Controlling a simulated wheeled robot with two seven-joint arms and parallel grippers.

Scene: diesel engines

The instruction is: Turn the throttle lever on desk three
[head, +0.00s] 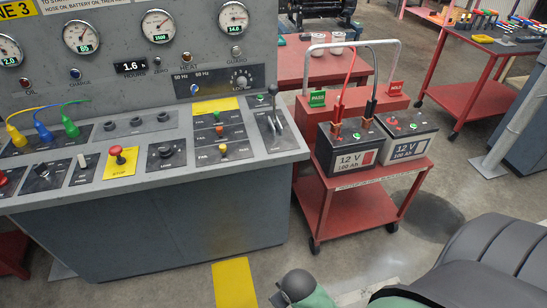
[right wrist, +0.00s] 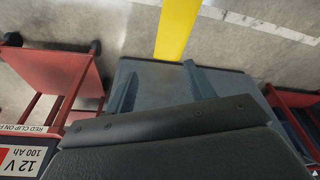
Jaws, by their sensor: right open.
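The throttle lever (head: 273,103) looks like the upright black-knobbed lever in a slotted plate at the right end of the grey control desk (head: 255,158). A yellow sign, cut off at the top left of the head view, ends in "NE 3". My right gripper (right wrist: 160,85) shows in the right wrist view, with two blue-grey fingers apart and nothing between them. The grey desk body lies beyond the fingers there. The lever cannot be made out in that view. A dark part of my right arm fills the lower right of the head view. My left gripper is not in view.
A red cart (head: 385,178) with two 12 V batteries (head: 348,148) stands right of the desk. A red stop button (head: 117,151) and several switches sit on the desk. Another red cart (head: 470,95) stands farther back. A yellow stripe (head: 234,284) marks the clear floor in front.

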